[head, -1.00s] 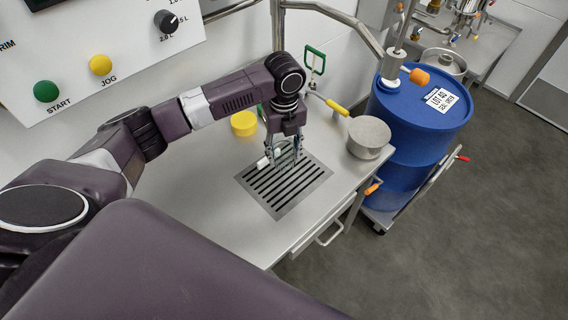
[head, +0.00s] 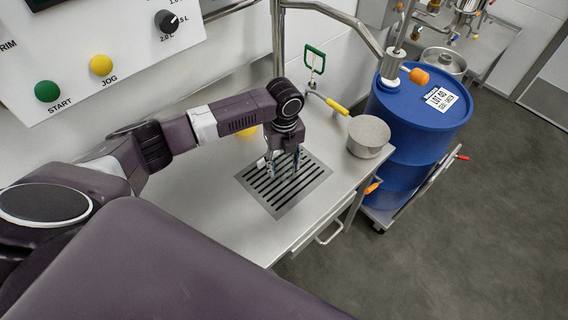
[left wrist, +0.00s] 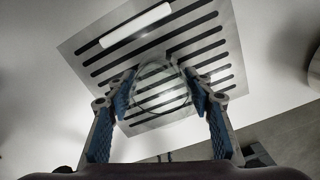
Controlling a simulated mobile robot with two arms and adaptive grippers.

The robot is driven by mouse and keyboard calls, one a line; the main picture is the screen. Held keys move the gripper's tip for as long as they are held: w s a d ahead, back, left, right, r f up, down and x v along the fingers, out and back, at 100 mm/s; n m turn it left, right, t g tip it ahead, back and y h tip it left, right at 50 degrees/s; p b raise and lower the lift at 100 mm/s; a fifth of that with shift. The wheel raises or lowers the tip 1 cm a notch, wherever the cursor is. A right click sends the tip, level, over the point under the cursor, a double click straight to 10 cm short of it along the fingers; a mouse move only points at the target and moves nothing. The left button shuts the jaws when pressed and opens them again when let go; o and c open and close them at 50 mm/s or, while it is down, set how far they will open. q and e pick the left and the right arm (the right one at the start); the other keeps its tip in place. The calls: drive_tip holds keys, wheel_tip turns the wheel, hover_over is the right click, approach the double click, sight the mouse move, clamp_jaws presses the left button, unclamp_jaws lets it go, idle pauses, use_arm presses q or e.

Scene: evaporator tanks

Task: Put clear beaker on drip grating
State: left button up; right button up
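The clear beaker (left wrist: 160,92) shows in the left wrist view as a transparent round outline, with the slots seen through it. My left gripper (left wrist: 160,82) has its blue-padded fingers on both sides of the beaker, with the tips against its walls. In the head view my left gripper (head: 283,172) points down over the drip grating (head: 308,190), a slotted metal plate in the bench. The beaker is hard to make out there, and I cannot tell whether its base touches the grating. My right gripper is not in view.
A white strip (left wrist: 136,25) lies over the grating's far part. A grey round vessel (head: 368,137) stands on the bench's right end, beside a yellow-handled lever (head: 337,107). A yellow item (head: 247,131) is partly behind my arm. A blue drum (head: 415,115) stands right of the bench.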

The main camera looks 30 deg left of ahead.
use_arm(q)
drive_tip(key=shift+o, duration=1.2)
wheel_tip(320, 180, up, 12)
drive_tip(key=shift+r, duration=0.2)
